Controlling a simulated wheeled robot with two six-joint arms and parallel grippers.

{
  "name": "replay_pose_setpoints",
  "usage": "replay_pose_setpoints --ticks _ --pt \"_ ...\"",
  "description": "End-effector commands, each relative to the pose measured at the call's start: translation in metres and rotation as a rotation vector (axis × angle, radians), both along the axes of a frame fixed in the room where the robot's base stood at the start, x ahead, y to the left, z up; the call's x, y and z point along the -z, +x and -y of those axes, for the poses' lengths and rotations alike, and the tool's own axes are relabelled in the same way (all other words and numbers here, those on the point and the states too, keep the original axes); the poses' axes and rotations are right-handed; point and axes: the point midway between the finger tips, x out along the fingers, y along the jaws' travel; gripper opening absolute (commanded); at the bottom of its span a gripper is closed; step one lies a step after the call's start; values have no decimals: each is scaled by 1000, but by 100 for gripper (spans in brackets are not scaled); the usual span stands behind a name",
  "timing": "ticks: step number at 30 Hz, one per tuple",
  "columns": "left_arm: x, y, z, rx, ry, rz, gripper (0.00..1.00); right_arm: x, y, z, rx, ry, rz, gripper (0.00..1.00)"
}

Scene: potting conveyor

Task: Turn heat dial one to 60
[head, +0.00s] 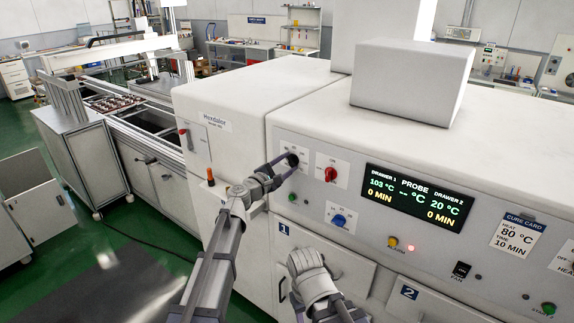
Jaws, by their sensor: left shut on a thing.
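My left gripper (284,166) reaches up to the white machine's control panel and is shut on a dark dial (292,159) at the panel's upper left. The jaws cover much of this dial, so its pointer and scale cannot be read. I take it to be heat dial one. The display (417,197) reads 103 °C and 0 MIN for drawer 1, dashes for the probe, and 20 °C and 0 MIN for drawer 2. A pale, ridged part of my right arm shows low in front of drawer 1; its jaws cannot be made out.
A red knob (331,174) sits just right of the held dial, and a blue knob (339,220) sits below. A cure card (517,235) reads heat 80 °C, time 10 MIN. Drawer 1 (345,268) looks shut. A white box (412,80) stands on top of the machine. Green floor is open at left.

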Motion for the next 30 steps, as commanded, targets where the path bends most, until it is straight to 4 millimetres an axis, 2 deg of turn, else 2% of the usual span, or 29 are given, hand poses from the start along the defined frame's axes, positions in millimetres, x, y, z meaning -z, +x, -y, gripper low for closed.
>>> replay_pose_setpoints --ticks 10,26,27,30 --pt "1 -1 0 0 -97 -73 0 1 0 0 0 0 0 50" --pt "1 -2 0 0 -113 -85 0 1 0 0 0 0 0 50" --pt "1 -2 0 0 -113 -85 54 1 0 0 0 0 0 50" --pt "1 -1 0 0 -113 -85 65 1 0 0 0 0 0 50"
